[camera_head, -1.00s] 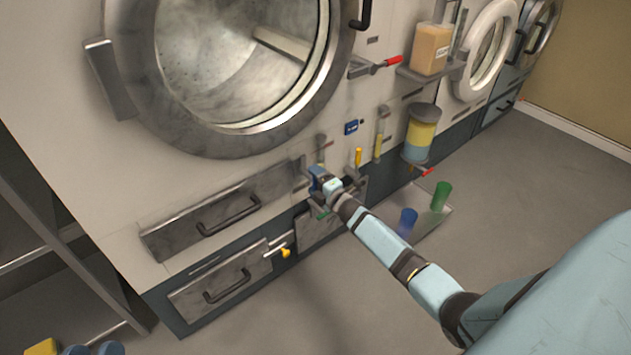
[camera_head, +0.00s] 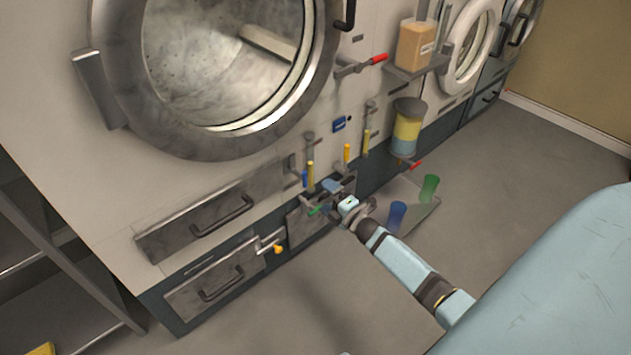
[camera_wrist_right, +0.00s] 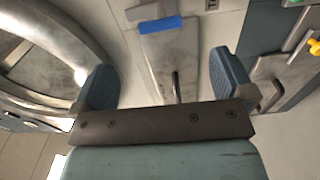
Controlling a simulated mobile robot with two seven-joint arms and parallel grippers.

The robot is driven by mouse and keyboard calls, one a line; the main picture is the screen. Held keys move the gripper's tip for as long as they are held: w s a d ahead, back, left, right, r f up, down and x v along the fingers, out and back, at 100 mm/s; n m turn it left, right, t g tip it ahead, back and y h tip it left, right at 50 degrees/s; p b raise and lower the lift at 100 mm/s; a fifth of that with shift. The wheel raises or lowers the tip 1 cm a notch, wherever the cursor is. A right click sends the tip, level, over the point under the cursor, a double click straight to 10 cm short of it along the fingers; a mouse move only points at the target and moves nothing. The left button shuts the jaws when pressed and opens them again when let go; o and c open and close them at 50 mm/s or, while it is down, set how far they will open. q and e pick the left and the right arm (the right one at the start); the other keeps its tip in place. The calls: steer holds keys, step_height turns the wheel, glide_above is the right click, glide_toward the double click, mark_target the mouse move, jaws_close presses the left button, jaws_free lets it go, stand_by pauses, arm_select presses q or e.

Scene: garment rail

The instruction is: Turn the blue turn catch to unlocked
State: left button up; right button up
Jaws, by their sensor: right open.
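The blue turn catch (camera_head: 304,179) is on the machine front below the large round door, at the right end of the upper drawer. Its blue grip points up and down in the head view. In the right wrist view, a blue bar (camera_wrist_right: 160,25) lies crosswise ahead of the fingers, apparently the same catch. My right gripper (camera_head: 333,190) is open and empty, to the right of the catch and apart from it. In the right wrist view its two fingers (camera_wrist_right: 160,62) are spread wide with nothing between them. My left gripper is not in view.
Yellow-handled levers (camera_head: 310,176) stand close right of the catch. A yellow knob (camera_head: 278,249) sticks out by the lower drawer (camera_head: 215,285). A blue cup (camera_head: 396,217) and a green cup (camera_head: 429,188) stand right of my arm.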

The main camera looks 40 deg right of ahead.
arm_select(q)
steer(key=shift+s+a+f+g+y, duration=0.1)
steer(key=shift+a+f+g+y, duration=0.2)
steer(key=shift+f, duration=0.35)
arm_select(e)
steer(key=shift+s+d, duration=0.15)
steer(key=shift+s, duration=1.5)
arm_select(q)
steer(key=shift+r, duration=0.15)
